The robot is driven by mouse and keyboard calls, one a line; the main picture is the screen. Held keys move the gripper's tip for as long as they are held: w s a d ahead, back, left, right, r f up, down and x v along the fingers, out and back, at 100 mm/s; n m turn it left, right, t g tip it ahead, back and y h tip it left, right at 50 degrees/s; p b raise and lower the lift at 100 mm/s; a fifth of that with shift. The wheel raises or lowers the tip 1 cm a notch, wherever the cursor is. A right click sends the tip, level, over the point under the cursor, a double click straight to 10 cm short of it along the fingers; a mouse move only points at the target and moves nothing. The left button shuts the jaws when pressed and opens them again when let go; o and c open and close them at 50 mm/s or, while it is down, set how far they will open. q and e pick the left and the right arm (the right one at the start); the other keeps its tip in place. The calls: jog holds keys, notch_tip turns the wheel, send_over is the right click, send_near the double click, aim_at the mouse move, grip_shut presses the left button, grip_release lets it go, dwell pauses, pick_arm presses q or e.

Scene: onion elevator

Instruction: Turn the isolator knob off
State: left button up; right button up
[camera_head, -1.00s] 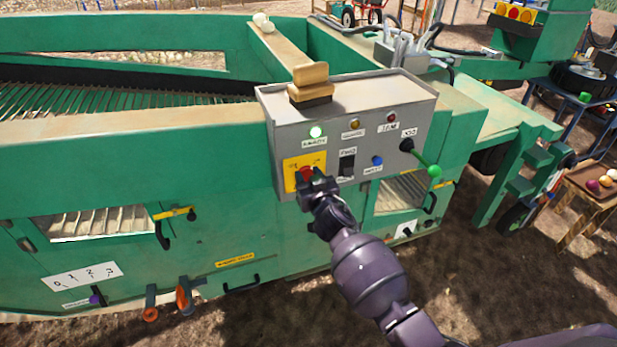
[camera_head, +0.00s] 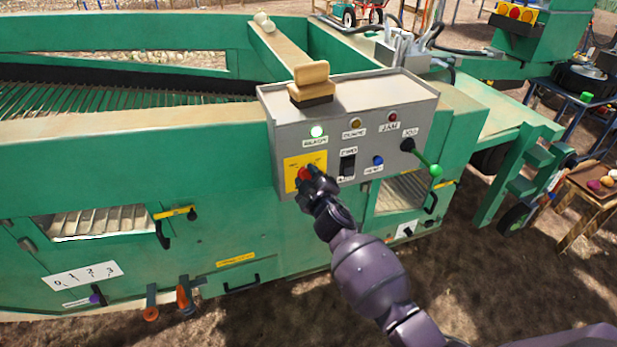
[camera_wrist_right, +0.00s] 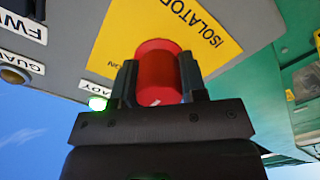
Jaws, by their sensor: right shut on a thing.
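The red isolator knob (camera_wrist_right: 158,75) sits on a yellow plate (camera_wrist_right: 205,20) lettered ISOLATOR in the right wrist view. In the head view the knob (camera_head: 304,173) is partly hidden by my gripper, on the left of the grey control box (camera_head: 335,135). My right gripper (camera_wrist_right: 158,82) has one finger on each side of the knob and is shut on it. A short white mark shows on the knob near the palm. In the head view my right gripper (camera_head: 312,182) reaches the panel from below right. My left gripper is not in view.
A lit green lamp (camera_head: 316,132) is above the yellow plate. A black switch (camera_head: 347,165), a blue button (camera_head: 378,161) and a green-tipped lever (camera_head: 435,170) are to the right. A wooden-topped block (camera_head: 311,82) stands on the box.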

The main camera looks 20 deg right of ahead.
jog(key=n, duration=0.4)
jog(key=shift+n, duration=0.3)
jog(key=shift+f+n, duration=0.15)
jog(key=shift+n, duration=1.75)
jog(key=o, duration=0.9)
jog(key=shift+s, duration=0.15)
jog(key=s+p, duration=0.1)
jog(key=s, duration=0.9)
jog(key=shift+s+d, duration=0.15)
jog(key=shift+s, duration=0.15)
